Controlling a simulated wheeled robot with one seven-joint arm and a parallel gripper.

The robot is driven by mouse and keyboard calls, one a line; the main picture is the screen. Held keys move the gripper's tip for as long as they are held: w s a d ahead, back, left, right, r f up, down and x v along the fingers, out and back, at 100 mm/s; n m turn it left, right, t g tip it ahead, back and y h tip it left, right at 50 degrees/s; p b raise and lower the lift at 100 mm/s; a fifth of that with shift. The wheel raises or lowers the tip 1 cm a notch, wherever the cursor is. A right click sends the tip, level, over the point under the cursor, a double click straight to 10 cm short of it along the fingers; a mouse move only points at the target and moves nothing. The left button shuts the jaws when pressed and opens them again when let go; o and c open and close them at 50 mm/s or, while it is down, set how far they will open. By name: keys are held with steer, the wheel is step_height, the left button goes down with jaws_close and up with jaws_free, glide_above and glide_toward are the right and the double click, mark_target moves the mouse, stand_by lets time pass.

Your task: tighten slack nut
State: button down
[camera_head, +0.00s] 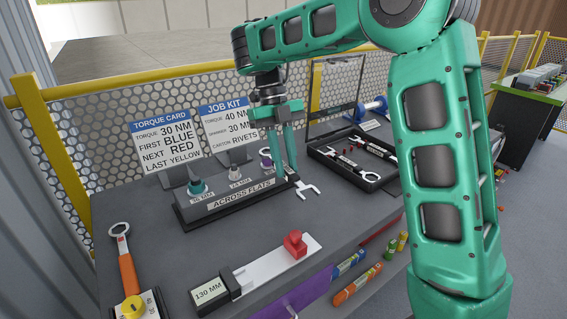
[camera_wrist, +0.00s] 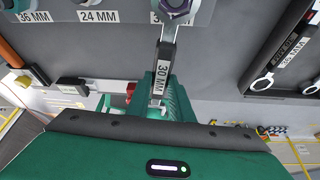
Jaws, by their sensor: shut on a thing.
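My gripper (camera_head: 289,172) is shut on a spanner (camera_head: 308,190) beside the right end of the "ACROSS FLATS" block (camera_head: 241,195). In the wrist view the spanner's label (camera_wrist: 161,85) reads 30 MM. Its far end lies at a purple nut (camera_wrist: 177,7); I cannot tell whether it is seated around it. The purple nut (camera_head: 266,156) is partly hidden behind my gripper in the head view. A teal nut (camera_head: 197,186) marked 36 MM and a grey nut (camera_head: 235,172) marked 24 MM stand to its left. The job kit card (camera_head: 228,125) shows torque 40 NM; its spanner line is partly covered.
A black tray (camera_head: 375,180) with more spanners lies at right. An orange-handled tool (camera_head: 128,275) with a yellow knob lies at left. A torque card (camera_head: 165,143) and mesh fence stand behind.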

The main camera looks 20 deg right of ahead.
steer(key=shift+f, duration=0.25)
steer(key=shift+f, duration=0.35)
steer(key=shift+f, duration=0.45)
steer(key=shift+a+m+y, duration=0.8)
steer(key=shift+a+m, duration=1)
steer(key=shift+m, duration=0.2)
steer(key=shift+d, duration=0.1)
steer(key=shift+d+n, duration=0.45)
steer(key=shift+n, duration=0.15)
steer(key=shift+r+h, duration=0.1)
steer(key=shift+h, duration=0.2)
steer(key=shift+r, duration=1.05)
